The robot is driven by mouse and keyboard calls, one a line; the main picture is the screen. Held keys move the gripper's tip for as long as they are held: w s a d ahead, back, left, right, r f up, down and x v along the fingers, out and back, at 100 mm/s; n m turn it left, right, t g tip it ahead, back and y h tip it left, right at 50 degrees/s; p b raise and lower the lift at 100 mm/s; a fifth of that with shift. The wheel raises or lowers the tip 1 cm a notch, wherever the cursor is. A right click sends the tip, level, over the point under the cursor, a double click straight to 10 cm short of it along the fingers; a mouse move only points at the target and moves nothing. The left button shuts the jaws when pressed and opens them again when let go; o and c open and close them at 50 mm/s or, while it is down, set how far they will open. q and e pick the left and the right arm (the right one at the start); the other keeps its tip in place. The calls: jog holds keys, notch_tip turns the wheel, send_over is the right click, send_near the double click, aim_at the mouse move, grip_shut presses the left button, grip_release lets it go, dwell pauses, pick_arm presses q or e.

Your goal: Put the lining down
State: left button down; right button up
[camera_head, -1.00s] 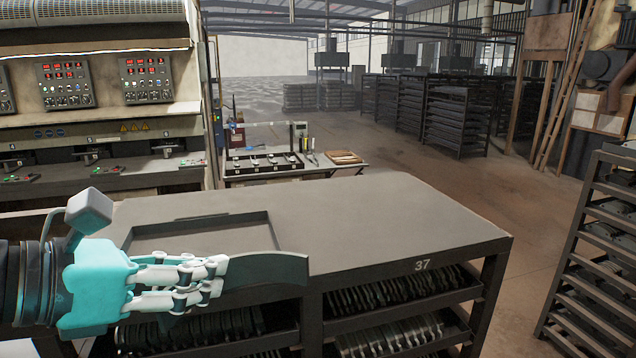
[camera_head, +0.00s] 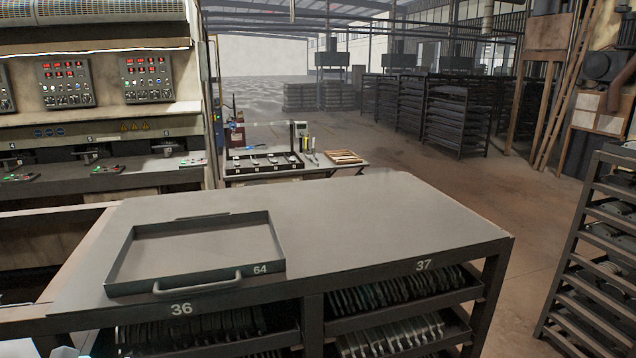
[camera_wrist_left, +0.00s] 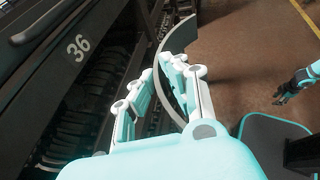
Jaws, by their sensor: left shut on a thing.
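The lining (camera_wrist_left: 173,38) is a thin, curved grey strip. In the left wrist view it stands on edge between the white fingers of my left gripper (camera_wrist_left: 160,78), which is shut on it. The lining is held in front of the rack's shelf side, beside the number 36. In the head view the lining is out of sight, and only a pale bit of my left arm or hand shows at the bottom left edge. My right gripper (camera_wrist_left: 288,90) shows small and dark at the right of the left wrist view, apart from the lining; its finger state is unclear.
An empty, shallow tray (camera_head: 200,245) marked 64 lies on the grey rack top (camera_head: 390,220), with bare surface to its right. Shelves below hold rows of brake shoes (camera_head: 390,333). A second rack (camera_head: 592,270) stands at the right. A small bench (camera_head: 330,170) stands behind.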

pick_arm(q)
jog(key=s+a+f, duration=0.2)
jog(key=a+f, duration=0.1)
jog(key=f, duration=0.2)
jog(key=d, duration=0.8)
notch_tip(320, 180, down, 10)
jog(key=b, duration=0.9)
jog(key=shift+d+r, duration=0.2)
jog(key=shift+d, duration=0.1)
